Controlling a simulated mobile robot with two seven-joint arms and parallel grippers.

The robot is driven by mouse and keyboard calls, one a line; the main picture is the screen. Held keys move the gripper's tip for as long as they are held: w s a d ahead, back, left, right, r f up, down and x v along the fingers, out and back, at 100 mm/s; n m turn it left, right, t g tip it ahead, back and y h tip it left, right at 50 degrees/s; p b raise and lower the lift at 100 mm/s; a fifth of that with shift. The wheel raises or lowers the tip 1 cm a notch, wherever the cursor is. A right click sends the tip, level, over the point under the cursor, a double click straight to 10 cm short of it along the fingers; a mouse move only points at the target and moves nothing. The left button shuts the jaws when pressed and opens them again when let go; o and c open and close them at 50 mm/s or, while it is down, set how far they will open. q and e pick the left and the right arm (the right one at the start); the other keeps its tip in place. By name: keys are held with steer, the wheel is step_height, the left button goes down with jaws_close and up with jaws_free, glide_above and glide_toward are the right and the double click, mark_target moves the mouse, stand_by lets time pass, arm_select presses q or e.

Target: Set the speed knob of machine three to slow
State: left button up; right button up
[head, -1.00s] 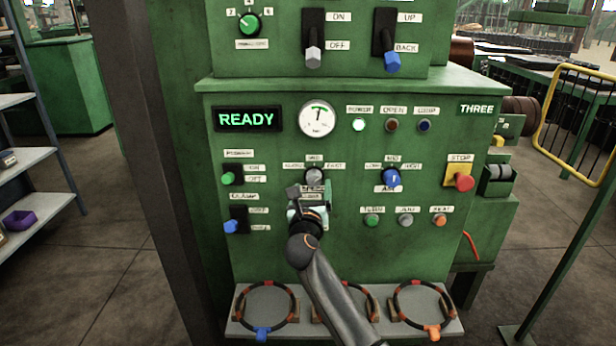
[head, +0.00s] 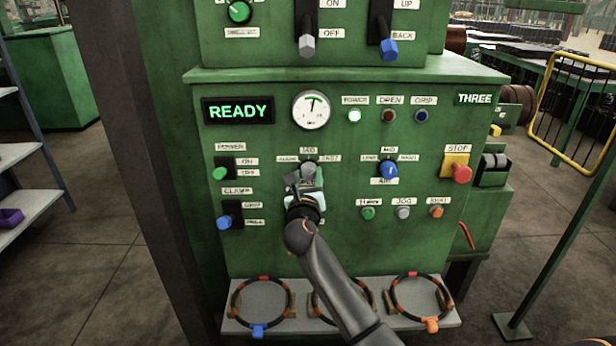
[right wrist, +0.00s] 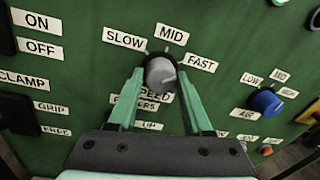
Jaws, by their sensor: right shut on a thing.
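Machine three (head: 330,240) is a green panel with a THREE label (head: 475,98) at its upper right. Its grey speed knob (right wrist: 158,73) sits under the SLOW (right wrist: 125,37), MID (right wrist: 170,34) and FAST (right wrist: 200,62) labels; a SPEED label is partly hidden below it. The knob's pale mark points right, toward the FAST side. In the head view the knob (head: 308,168) shows just above my right gripper (head: 307,180). The right gripper's green fingers are shut on the knob, one on each side, in the right wrist view (right wrist: 160,85). My left gripper is not in view.
A blue AIR knob (head: 388,170) is to the right, and a red STOP button (head: 461,173) is farther right. POWER and CLAMP levers (head: 224,221) are to the left. Several rings (head: 262,303) rest on the shelf below. The display (head: 238,111) reads READY.

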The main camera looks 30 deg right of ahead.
jaws_close()
